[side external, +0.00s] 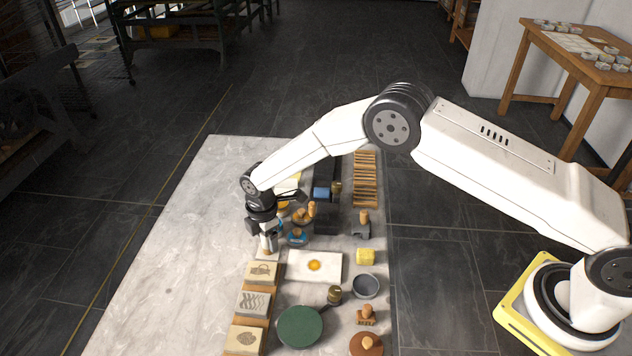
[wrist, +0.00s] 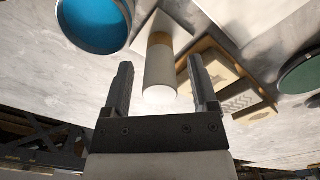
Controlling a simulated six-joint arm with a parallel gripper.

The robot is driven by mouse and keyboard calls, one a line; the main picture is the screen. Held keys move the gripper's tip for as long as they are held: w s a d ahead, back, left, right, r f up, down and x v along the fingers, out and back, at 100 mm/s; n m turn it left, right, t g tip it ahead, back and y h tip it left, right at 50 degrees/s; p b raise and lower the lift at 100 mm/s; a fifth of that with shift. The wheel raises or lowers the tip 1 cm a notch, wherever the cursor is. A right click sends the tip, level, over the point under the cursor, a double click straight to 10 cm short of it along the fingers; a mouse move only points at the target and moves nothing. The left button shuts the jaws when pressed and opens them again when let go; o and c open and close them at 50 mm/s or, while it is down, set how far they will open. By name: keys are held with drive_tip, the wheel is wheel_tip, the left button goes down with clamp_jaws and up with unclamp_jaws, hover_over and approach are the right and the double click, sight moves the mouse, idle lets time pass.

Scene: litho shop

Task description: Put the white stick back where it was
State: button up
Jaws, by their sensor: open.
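The white stick (wrist: 160,80) is a pale cylinder with a tan band near its far end. In the wrist view it stands between my gripper's two fingers, its near end bright, its far end at a pale square (wrist: 173,28). My gripper (wrist: 160,66) is open, with a gap visible on both sides of the stick. In the side view my gripper (side external: 267,240) points down, low over the left part of the cluttered area. There the stick is hard to tell apart from the fingers.
Stone blocks on wood (side external: 253,302) stand close in front of my gripper. A blue-topped container (wrist: 95,20) is beside it. A white slab with an orange spot (side external: 300,268), a green disc (side external: 300,328) and a grey bowl (side external: 366,287) lie right. The marble tabletop (side external: 170,240) is clear at left.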

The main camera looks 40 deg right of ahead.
drive_tip(key=shift+r, duration=0.2)
wheel_tip(320, 180, up, 12)
idle(0.7)
idle(0.4)
drive_tip(key=s+d+r+m+t, duration=0.1)
drive_tip(key=s+d+r+m, duration=0.5)
drive_tip(key=s+d+m, duration=0.45)
drive_tip(key=s+d+m+t, duration=0.1)
drive_tip(key=s+d+m, duration=0.6)
drive_tip(key=s, duration=0.8)
drive_tip(key=shift+d+r+t, duration=0.3)
drive_tip(key=shift+d+r, duration=0.15)
drive_tip(key=shift+d, duration=0.6)
